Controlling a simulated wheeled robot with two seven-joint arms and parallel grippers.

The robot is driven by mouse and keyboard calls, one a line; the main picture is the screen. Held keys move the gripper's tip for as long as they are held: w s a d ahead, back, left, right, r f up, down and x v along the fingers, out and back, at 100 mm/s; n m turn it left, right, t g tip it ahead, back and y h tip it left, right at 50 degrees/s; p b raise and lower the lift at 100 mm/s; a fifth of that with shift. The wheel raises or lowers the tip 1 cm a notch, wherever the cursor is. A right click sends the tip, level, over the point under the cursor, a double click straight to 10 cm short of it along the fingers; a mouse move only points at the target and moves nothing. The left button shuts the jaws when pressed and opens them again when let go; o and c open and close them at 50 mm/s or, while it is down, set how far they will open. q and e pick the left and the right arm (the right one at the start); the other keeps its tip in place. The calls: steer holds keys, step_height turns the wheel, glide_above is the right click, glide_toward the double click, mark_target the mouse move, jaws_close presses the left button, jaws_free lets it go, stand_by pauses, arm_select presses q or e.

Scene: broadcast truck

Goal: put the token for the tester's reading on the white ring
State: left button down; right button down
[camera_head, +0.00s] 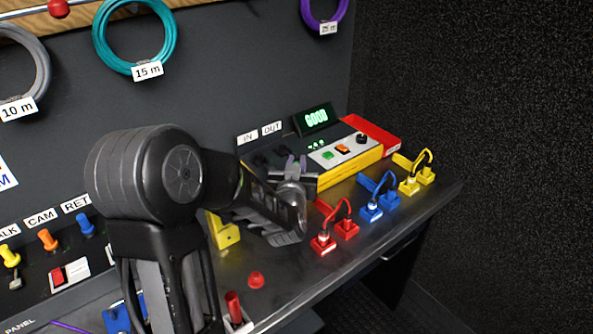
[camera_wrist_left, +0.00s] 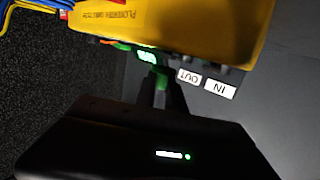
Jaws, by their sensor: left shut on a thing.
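The cable tester (camera_head: 345,158) is a yellow and grey box at the back of the bench. Its display (camera_head: 316,118) reads GOOD in green; it also shows in the left wrist view (camera_wrist_left: 147,57). My left gripper (camera_head: 293,168) is in front of the tester's left part, near the IN and OUT labels. In the left wrist view its jaws are shut on a small green thing (camera_wrist_left: 160,83), whose shape is mostly hidden. A small red domed piece (camera_head: 256,280) lies on the bench. I cannot make out the white ring. My right gripper is out of view.
Red (camera_head: 334,231), blue (camera_head: 378,198) and yellow (camera_head: 415,173) plug pairs with looped leads stand along the right of the bench. A red peg (camera_head: 234,306) stands near the front edge. Cable coils hang on the wall.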

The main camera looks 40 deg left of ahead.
arm_select(q)
step_height(320, 180, down, 2)
steer(key=shift+f, duration=0.15)
steer(key=c, duration=1.4)
jaws_free()
steer(key=shift+r, duration=0.2)
